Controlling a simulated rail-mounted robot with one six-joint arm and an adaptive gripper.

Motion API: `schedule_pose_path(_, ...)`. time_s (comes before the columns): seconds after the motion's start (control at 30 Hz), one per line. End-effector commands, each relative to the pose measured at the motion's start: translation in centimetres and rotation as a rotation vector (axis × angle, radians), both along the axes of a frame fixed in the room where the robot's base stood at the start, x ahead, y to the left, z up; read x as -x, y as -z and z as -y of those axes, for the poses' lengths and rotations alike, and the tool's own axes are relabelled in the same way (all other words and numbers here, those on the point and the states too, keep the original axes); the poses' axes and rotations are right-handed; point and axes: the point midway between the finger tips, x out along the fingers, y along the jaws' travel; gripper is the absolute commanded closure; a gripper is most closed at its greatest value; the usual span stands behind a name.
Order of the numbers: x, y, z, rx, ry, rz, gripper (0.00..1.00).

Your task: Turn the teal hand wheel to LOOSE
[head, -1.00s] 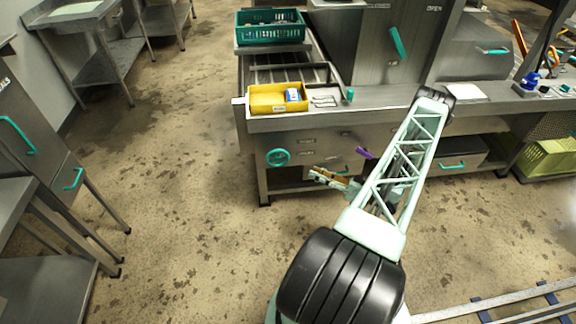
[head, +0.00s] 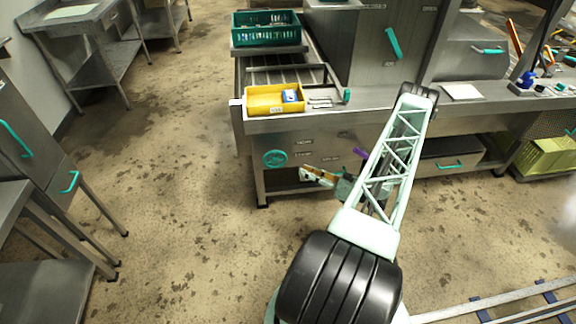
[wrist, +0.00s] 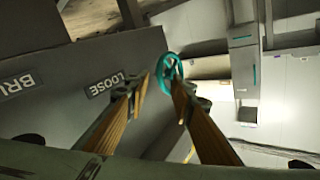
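The teal hand wheel (head: 275,159) is on the front panel of the steel bench, below the yellow tray. My gripper (head: 304,174) is just right of the wheel and slightly lower in the head view, with its fingers pointing left. In the wrist view the wheel (wrist: 166,70) shows past and between the fingertips of my gripper (wrist: 160,84). The right fingertip overlaps its lower rim; I cannot tell whether they touch. The tan, ridged fingers are apart with nothing between them. A LOOSE label (wrist: 104,84) is on the panel left of the wheel.
On the bench above are a yellow tray (head: 262,111) and a green basket (head: 238,40). A purple handle (head: 361,153) is on the panel right of my gripper. The floor left of the bench is clear.

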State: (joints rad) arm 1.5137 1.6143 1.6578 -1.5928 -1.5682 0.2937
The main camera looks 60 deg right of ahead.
Motion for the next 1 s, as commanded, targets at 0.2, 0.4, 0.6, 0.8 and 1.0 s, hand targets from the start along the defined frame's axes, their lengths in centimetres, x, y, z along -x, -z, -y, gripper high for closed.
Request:
schedule_pose_path(0.2, -2.3, 0.1, -0.2, 0.000, -0.001, 0.000, 0.77)
schedule_pose_path(0.4, -4.3, 0.1, -0.4, 0.000, -0.001, 0.000, 0.77)
schedule_pose_path(0.6, -6.4, 0.1, -0.5, 0.001, -0.001, 0.000, 0.77)
schedule_pose_path(0.8, -8.2, 0.1, -0.7, 0.001, 0.000, -0.001, 0.77)
schedule_pose_path(1.0, -9.5, 0.0, -0.8, 0.001, -0.001, 0.000, 0.77)
